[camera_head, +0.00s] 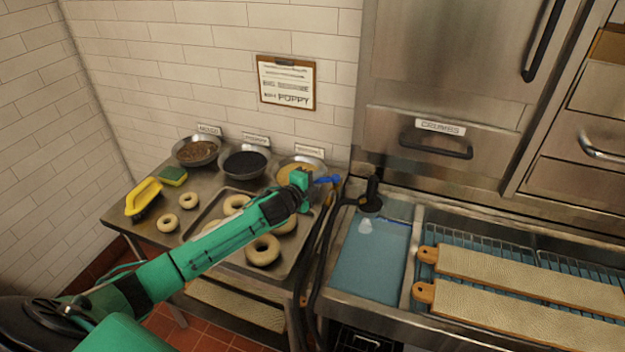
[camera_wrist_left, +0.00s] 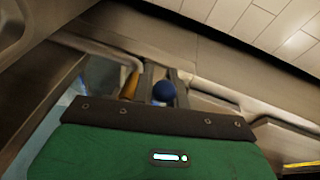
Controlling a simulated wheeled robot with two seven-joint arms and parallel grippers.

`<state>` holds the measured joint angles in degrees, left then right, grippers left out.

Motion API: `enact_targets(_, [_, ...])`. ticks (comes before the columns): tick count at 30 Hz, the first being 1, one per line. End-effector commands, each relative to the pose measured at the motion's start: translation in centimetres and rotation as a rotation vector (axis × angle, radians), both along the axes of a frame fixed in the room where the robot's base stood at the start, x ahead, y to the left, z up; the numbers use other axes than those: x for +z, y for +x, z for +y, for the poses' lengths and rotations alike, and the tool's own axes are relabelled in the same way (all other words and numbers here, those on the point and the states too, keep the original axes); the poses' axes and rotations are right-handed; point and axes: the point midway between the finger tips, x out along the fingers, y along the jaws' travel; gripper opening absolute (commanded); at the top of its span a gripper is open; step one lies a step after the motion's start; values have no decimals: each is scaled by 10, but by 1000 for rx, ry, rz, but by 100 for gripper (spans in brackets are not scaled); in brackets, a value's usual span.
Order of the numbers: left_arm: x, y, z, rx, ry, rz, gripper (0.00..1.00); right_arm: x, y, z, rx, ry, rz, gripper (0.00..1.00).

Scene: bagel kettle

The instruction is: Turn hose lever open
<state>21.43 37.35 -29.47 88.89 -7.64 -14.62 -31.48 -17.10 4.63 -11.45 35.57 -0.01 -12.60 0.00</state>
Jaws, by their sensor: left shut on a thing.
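The blue hose lever (camera_head: 328,180) shows in the head view at the back right corner of the steel table, just past the tip of my green left gripper (camera_head: 313,184). In the left wrist view, a round blue end of the lever (camera_wrist_left: 164,91) sits between the two dark fingers of my left gripper (camera_wrist_left: 162,78). The gripper is shut on it. My gripper hides part of the lever and its valve in the head view. Black hoses (camera_head: 318,255) hang down beside the table edge. My right gripper is in neither view.
Under my left arm, a tray (camera_head: 203,213) holds several bagels. Three topping bowls (camera_head: 245,162) stand behind it. A yellow-handled tool (camera_head: 143,196) and sponge (camera_head: 172,175) lie left. At right are a black nozzle (camera_head: 372,193), a blue-water basin (camera_head: 365,265) and two long boards (camera_head: 530,312).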

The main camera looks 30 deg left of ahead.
Motion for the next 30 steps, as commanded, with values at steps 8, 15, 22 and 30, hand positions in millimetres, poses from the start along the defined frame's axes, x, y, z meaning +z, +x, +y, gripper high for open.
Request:
enact_targets(8, [-2, -6, -3, 124, -3, 2, 0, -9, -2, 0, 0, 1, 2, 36])
enact_targets(15, [-1, -7, -3, 162, 1, 2, 0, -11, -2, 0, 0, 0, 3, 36])
enact_targets(22, [-1, -7, -3, 164, 1, 2, 0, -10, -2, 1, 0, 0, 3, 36])
enact_targets(30, [-1, -7, -4, 163, 1, 1, 37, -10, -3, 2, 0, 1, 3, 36])
